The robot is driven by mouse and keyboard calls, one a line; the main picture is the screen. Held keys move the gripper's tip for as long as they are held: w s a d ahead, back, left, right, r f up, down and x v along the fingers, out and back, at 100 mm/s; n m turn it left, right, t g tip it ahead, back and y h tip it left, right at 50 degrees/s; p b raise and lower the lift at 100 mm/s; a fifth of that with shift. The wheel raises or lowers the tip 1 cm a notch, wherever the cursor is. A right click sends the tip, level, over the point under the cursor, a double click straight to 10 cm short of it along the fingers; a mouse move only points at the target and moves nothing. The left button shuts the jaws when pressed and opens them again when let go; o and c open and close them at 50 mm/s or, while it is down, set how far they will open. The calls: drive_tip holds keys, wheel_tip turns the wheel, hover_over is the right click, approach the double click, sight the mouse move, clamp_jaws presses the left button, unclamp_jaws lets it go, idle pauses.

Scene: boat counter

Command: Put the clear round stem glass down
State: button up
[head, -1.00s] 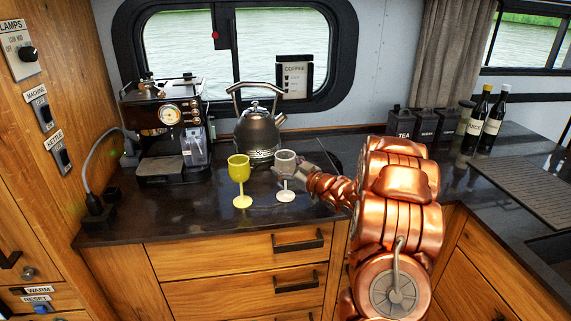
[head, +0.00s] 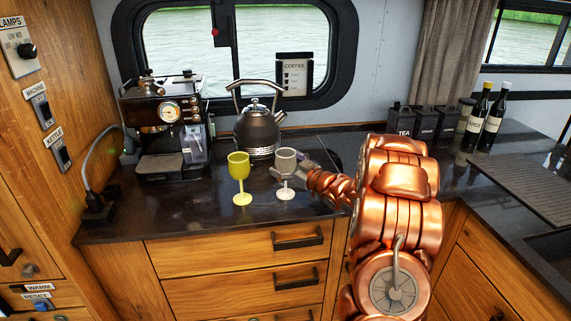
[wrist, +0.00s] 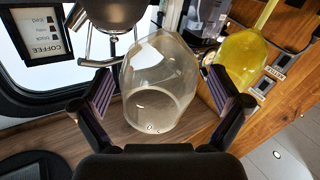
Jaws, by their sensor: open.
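The clear round stem glass (head: 286,160) stands upright on the dark counter (head: 150,218), its foot resting on the top. In the wrist view its bowl (wrist: 160,85) sits between the two fingers of my gripper (wrist: 162,98). The fingers are apart, with a gap visible on the right side; whether the left one touches the glass is hard to tell. In the head view my gripper (head: 287,172) reaches the glass from the right, at the stem and lower bowl. A yellow stem glass (head: 239,172) stands close by on the left.
A dark kettle (head: 257,132) stands behind the glasses, and a coffee machine (head: 167,125) behind left. Black canisters (head: 404,121) and bottles (head: 493,122) stand at the right. The counter's front edge is close in front of the glasses.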

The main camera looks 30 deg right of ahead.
drive_tip(key=s+d+b, duration=0.2)
drive_tip(key=s+b, duration=0.1)
drive_tip(key=s, duration=0.8)
drive_tip(key=shift+s, duration=0.4)
drive_tip(key=shift+d+r, duration=0.1)
drive_tip(key=s+a+f+m+g+h, duration=0.1)
drive_tip(key=s+a+f+m+g, duration=0.1)
drive_tip(key=s+a+g, duration=0.7)
drive_tip(key=s+a+f+m+g+h, duration=0.2)
drive_tip(key=s+a+g, duration=0.8)
drive_tip(key=s+a, duration=1.1)
drive_tip(key=s, duration=0.6)
drive_tip(key=shift+a+f+m, duration=0.25)
drive_tip(key=shift+a+m, duration=0.05)
